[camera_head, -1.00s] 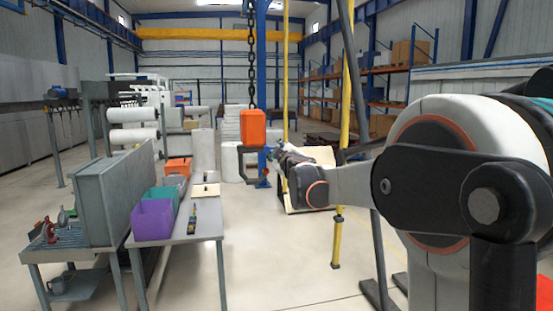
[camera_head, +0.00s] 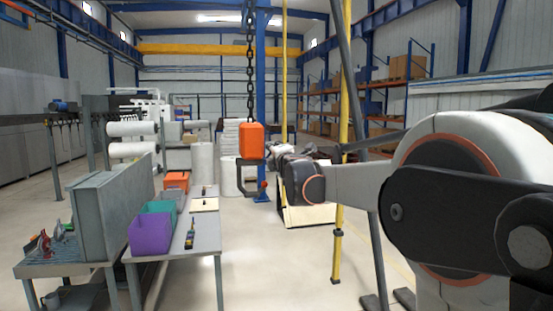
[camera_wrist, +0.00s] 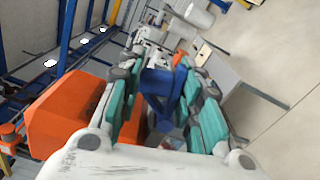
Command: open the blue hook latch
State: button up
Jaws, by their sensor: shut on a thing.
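The orange hook block (camera_head: 251,141) hangs from a dark chain in the head view. A dark grey hook (camera_head: 241,180) shows below it. In the wrist view the block (camera_wrist: 65,115) fills the left side, close beside my fingers. My gripper (camera_wrist: 160,78) has teal-padded fingers on both sides of a blue piece, the hook latch (camera_wrist: 157,82), and is shut on it. The latch's far end and its joint to the hook are hard to make out.
A grey table (camera_head: 205,240) with a purple bin (camera_head: 150,234) and a teal bin stands left of the hook. A yellow post (camera_head: 338,225) and a dark slanted pole stand close by my arm on the right. Floor between table and post is clear.

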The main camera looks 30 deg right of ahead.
jog(key=shift+w+a+r+n, duration=0.1)
jog(key=shift+a+r+n, duration=0.15)
jog(key=shift+n, duration=0.55)
jog(key=shift+r, duration=0.1)
jog(key=o, duration=0.9)
jog(key=shift+a, duration=0.1)
jog(key=v, duration=0.7)
jog(key=shift+s, duration=0.3)
